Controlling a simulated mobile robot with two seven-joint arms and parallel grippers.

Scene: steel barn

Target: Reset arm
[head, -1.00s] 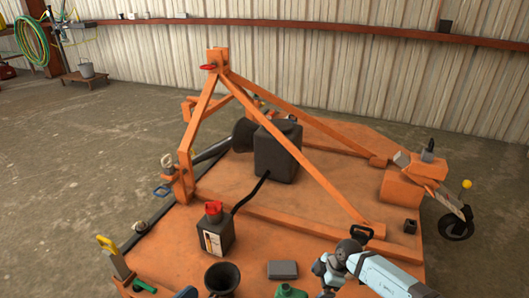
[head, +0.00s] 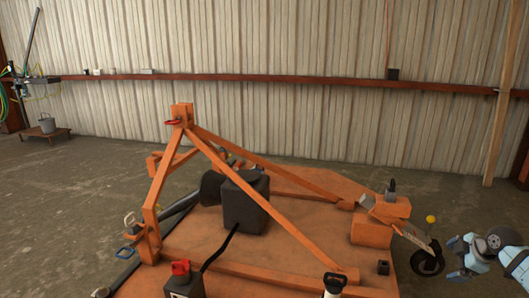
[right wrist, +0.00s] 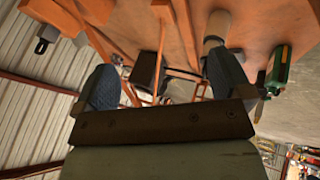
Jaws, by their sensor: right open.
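My right gripper (head: 456,262) is at the right edge of the head view, beyond the right end of the orange machine deck (head: 290,225) and close to the small black wheel (head: 428,262). In the right wrist view the two dark blue fingers of the right gripper (right wrist: 165,78) stand wide apart. I see nothing held between them; deck parts show beyond the gap. A pale cylindrical piece (right wrist: 213,50) shows by the right-hand finger; I cannot tell if they touch. My left gripper is not in view.
On the deck stand an orange A-frame (head: 182,115), a black tank (head: 245,203) and a red-capped jug (head: 182,280). A white-and-black handle (head: 334,285) rises at the front. A yellow ball (head: 431,219) sits above the wheel.

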